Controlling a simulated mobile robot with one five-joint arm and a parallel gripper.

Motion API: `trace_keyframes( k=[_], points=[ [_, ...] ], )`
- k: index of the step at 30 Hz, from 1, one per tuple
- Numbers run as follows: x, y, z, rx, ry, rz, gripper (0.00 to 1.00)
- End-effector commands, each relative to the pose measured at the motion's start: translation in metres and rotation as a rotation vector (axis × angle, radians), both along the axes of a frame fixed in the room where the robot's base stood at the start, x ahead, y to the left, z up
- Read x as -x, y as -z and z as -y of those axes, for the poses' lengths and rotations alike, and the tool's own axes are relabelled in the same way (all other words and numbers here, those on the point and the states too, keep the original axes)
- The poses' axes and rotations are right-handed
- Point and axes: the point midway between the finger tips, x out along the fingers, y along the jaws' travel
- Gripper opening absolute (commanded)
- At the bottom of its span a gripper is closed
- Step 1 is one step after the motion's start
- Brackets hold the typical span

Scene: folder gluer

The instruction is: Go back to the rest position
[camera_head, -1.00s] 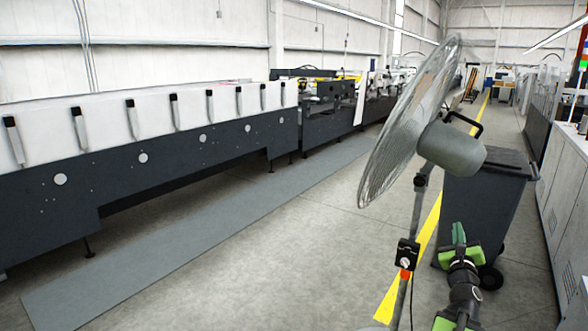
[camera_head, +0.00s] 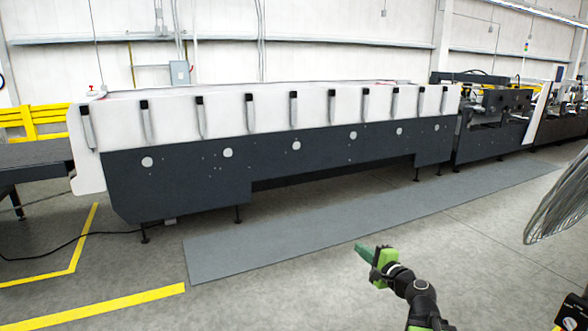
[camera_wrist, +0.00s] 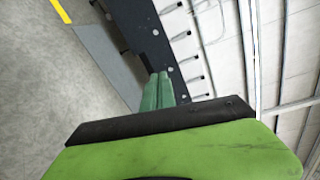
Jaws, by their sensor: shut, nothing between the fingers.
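My gripper (camera_head: 366,252) is at the lower right of the head view, green at the fingers and on its body, above the bare floor in front of the grey mat. Its fingers are closed together with nothing between them. They also show closed in the wrist view (camera_wrist: 157,90), pointing toward the machine. The folder gluer (camera_head: 180,180) stands beyond, a long machine with a white upper cover and a dark lower side. My gripper is apart from it.
A grey mat (camera_head: 330,232) lies along the machine's front. Yellow floor lines (camera_head: 95,305) and a yellow barrier (camera_head: 35,118) are at left. A fan's wire cage (camera_head: 562,200) stands close at the right edge. The concrete floor (camera_head: 270,300) in front is clear.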

Motion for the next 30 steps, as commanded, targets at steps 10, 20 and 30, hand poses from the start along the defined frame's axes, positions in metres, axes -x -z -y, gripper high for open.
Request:
trace_keyframes(
  k=[10,20,30],
  points=[
    [0.100,0.161,-0.193,0.905,-0.763,-0.314,0.00],
    [0.192,0.214,-0.076,1.382,-1.097,-0.765,0.00],
    [0.197,0.214,-0.076,1.380,-1.127,-0.761,0.00]
  ],
)
